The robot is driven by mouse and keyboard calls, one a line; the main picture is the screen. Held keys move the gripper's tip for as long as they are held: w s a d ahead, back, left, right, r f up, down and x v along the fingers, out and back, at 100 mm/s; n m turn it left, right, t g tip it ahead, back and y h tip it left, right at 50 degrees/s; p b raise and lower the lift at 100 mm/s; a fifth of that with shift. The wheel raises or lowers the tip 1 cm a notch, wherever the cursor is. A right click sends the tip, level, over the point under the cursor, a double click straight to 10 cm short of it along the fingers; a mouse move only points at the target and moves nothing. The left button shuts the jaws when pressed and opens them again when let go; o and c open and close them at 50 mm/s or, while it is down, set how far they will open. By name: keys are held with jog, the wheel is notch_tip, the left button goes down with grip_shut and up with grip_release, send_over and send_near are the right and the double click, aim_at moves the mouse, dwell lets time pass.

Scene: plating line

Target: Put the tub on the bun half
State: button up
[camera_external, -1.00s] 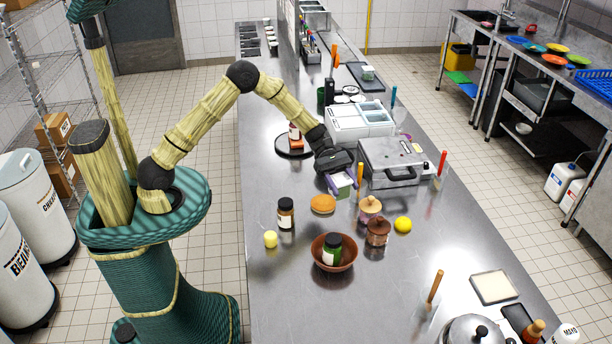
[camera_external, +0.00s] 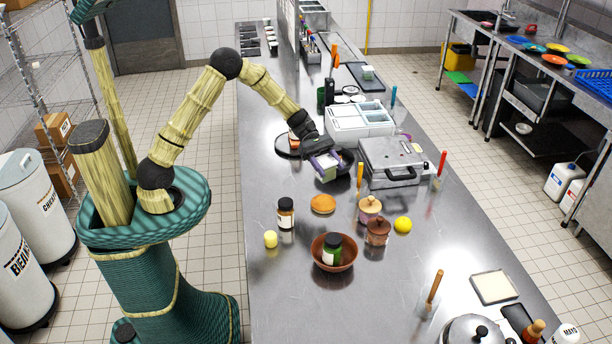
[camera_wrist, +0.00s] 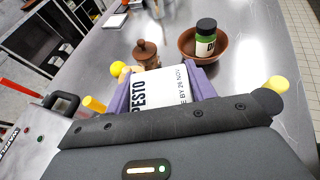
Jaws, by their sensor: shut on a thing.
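My gripper (camera_external: 324,162) is shut on the tub (camera_external: 327,173), a small pale container with a green edge, and holds it above the counter. In the wrist view the tub (camera_wrist: 166,93) shows a white label reading PESTO between the purple fingers of my gripper (camera_wrist: 160,97). The bun half (camera_external: 323,204), round and golden brown, lies on the counter nearer the camera than the tub. The tub is apart from it. I cannot make out the bun half in the wrist view, where the tub and gripper block much of the counter.
A grey press (camera_external: 394,163) stands right of my gripper. A dark round plate (camera_external: 281,145) is behind it at left.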

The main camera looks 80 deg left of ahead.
aim_at(327, 181)
jog(key=shift+s+a+r, duration=0.1)
jog(key=shift+s+a, duration=0.05)
jog(key=shift+f+p, duration=0.45)
jog(key=shift+f, duration=2.7)
jog(key=shift+f+p, duration=0.3)
jog(key=shift+f, duration=1.6)
jog(key=shift+f, duration=0.1)
